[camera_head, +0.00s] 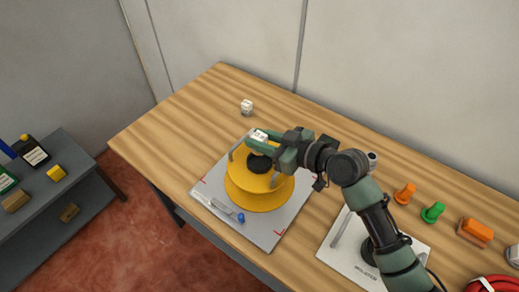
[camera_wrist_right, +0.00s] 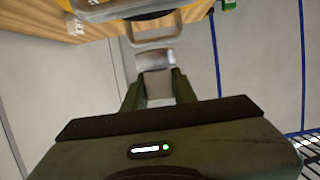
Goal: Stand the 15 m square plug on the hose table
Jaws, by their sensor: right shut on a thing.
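My right gripper (camera_head: 262,142) is shut on a small white block with dark marks (camera_head: 259,135), held above the yellow reel. In the right wrist view a pale block (camera_wrist_right: 155,60) shows at the fingertips (camera_wrist_right: 155,92); its lower part is partly hidden between the fingers. A second small white block (camera_head: 246,106) stands upright on the wooden table (camera_head: 190,105), behind the reel; it also shows in the right wrist view (camera_wrist_right: 75,25). I cannot read a length on either block. My left gripper is not in view.
The yellow reel (camera_head: 258,197) stands on a grey plate (camera_head: 213,178). A blue knob (camera_head: 241,218) sits at its front. Orange (camera_head: 405,194) and green (camera_head: 433,212) pieces, an orange block (camera_head: 476,230) and red hose (camera_head: 490,284) are at right. The table's back left is clear.

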